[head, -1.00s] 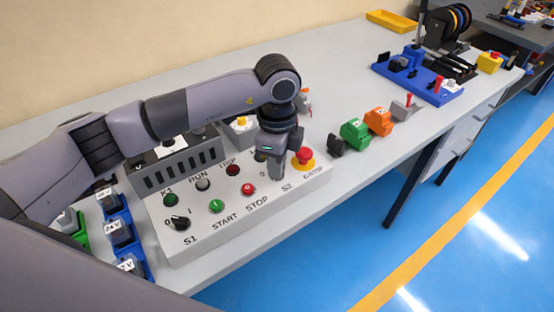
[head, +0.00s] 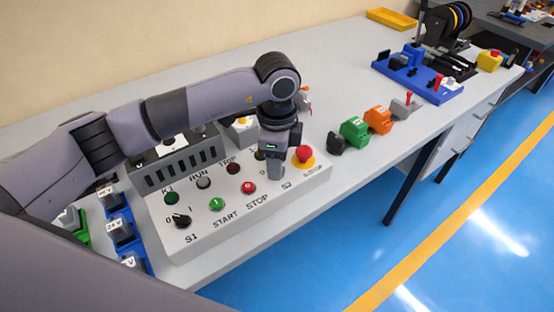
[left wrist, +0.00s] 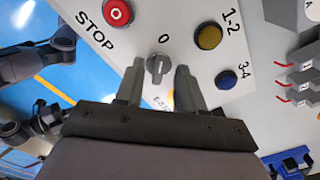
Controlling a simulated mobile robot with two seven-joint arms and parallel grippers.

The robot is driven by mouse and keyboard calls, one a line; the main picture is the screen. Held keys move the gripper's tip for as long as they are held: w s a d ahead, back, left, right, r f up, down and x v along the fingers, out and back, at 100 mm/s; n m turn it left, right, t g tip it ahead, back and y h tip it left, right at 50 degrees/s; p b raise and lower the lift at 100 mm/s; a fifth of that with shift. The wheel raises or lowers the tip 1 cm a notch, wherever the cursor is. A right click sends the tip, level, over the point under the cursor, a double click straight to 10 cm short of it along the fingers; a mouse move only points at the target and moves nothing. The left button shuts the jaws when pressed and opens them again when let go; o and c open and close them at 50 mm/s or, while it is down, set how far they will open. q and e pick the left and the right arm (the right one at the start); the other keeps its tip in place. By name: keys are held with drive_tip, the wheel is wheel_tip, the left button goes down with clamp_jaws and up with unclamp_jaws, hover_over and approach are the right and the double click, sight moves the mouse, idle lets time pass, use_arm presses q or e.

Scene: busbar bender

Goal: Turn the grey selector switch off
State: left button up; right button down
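The grey selector switch (left wrist: 158,66) shows in the left wrist view, on the white panel near a "0" mark. Its grip bar runs roughly up and down in that view; which end is the pointer I cannot tell. My left gripper (left wrist: 159,80) is open, with one finger on each side of the knob; contact is not clear. My right gripper is not in view.
The control panel (head: 215,232) also carries a black S1 switch (head: 182,221), a green START button (head: 216,204), a red STOP button (head: 248,187) and a red emergency stop (head: 304,154) close to my gripper. Yellow (left wrist: 208,37) and blue (left wrist: 229,78) buttons lie beside the grey switch.

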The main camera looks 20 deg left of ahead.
use_arm(q)
drive_tip(key=shift+r+b, duration=0.3)
drive_tip(key=shift+r, duration=3.25)
drive_tip(key=shift+s+f, duration=0.1)
drive_tip(key=shift+s, duration=0.05)
